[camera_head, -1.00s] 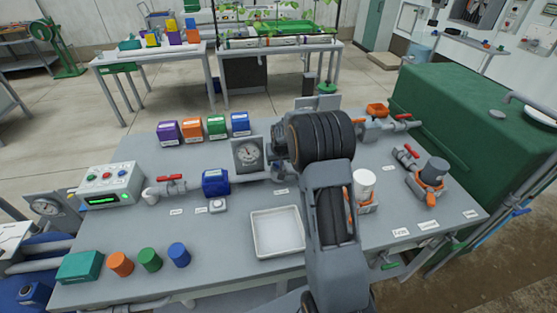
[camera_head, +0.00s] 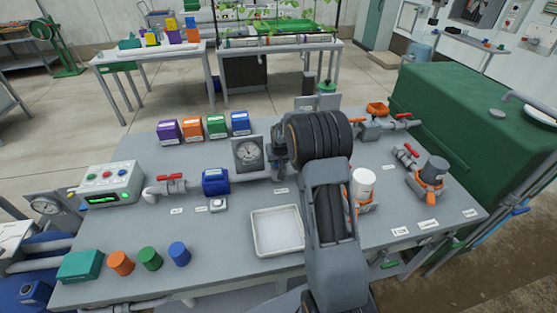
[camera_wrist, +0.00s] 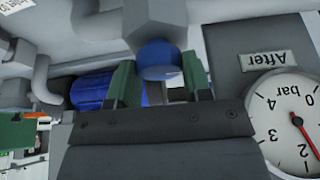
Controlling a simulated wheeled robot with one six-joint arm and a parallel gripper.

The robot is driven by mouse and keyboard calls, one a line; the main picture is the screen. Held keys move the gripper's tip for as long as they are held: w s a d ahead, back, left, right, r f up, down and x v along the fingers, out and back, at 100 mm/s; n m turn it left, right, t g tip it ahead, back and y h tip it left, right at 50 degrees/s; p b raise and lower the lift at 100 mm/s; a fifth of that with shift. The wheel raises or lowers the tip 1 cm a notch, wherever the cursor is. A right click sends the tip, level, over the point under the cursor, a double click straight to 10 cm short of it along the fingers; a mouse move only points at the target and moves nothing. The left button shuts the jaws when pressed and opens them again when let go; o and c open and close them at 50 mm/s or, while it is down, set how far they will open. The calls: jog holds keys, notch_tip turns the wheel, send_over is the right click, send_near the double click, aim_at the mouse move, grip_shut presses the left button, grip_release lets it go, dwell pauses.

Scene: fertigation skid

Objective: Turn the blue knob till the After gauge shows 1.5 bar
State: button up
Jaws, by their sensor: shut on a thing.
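The blue knob (camera_wrist: 158,60) sits under a grey pipe body in the wrist view. My gripper (camera_wrist: 160,80) has its two green fingers on either side of the knob and is shut on it. The After gauge (camera_wrist: 298,120) is at the right edge, upside down and partly cut off. In the head view, a gauge (camera_head: 247,153) stands left of my wrist, too small to read. My arm hides the knob there.
A white tray (camera_head: 254,243) lies in front on the grey bench. A blue pipe unit (camera_head: 215,182) and a red-handled valve (camera_head: 170,177) are to the left. A white-capped orange fitting (camera_head: 363,185) stands close right of my arm. The bench's front left holds several coloured caps.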

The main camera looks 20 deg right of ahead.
jog(key=shift+a+f+m+h+b, duration=0.15)
jog(key=shift+m+h+b, duration=0.25)
jog(key=shift+m+b, duration=0.85)
jog(key=shift+m, duration=0.05)
jog(key=o, duration=0.9)
jog(key=shift+r, duration=0.2)
jog(key=b+v, duration=0.1)
jog(key=v, duration=1.2)
jog(key=shift+a+r, duration=0.15)
jog(key=shift+r, duration=0.25)
jog(key=shift+w, duration=0.1)
